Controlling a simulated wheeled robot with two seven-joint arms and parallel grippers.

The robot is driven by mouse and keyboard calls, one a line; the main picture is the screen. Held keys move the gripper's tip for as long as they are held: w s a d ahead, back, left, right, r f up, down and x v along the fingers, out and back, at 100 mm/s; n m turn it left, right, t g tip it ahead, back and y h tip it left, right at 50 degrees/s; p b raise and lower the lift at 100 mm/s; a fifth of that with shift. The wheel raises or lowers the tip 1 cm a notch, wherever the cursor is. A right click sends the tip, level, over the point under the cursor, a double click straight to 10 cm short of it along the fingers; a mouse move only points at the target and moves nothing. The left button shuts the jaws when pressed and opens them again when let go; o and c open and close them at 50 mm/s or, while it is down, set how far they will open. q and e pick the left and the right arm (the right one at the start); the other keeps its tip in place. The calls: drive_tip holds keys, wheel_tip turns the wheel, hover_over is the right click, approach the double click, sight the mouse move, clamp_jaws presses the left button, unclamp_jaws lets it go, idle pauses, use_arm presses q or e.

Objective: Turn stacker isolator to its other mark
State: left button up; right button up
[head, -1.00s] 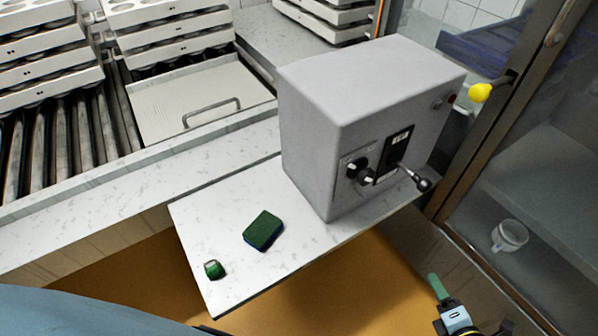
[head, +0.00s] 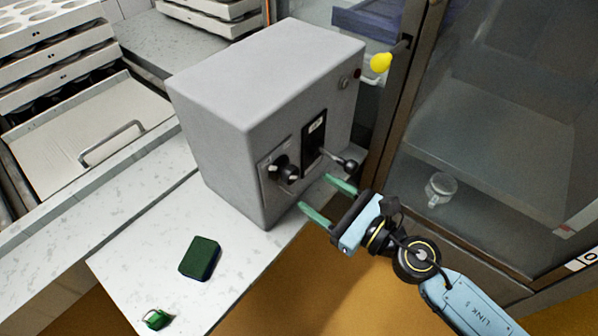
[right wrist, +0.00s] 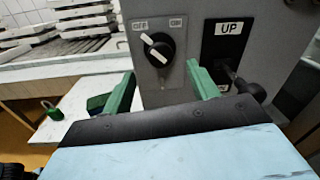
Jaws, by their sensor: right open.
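The stacker isolator is a black rotary knob (head: 283,170) on the front of the grey control box (head: 235,110). In the right wrist view the knob (right wrist: 157,49) sits on a plate with OFF at left and ON at right. Its white pointer tilts up-left, towards OFF. My right gripper (head: 316,190) is open and empty in front of the box. In the right wrist view its green fingers (right wrist: 160,76) stand apart below and either side of the knob, not visibly touching it. My left gripper is out of view.
A lever with a black ball end (head: 350,164) sticks out right of the knob, by the UP plate (right wrist: 229,28), close to my right finger. A green block (head: 200,258) and green padlock (head: 155,319) lie on the ledge (head: 225,285). A glass-panelled door (head: 480,130) stands at right.

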sight(294, 177)
drive_tip(key=x, duration=0.6)
drive_tip(key=shift+p, duration=0.4)
drive_tip(key=shift+c, duration=0.2)
drive_tip(key=c, duration=0.9)
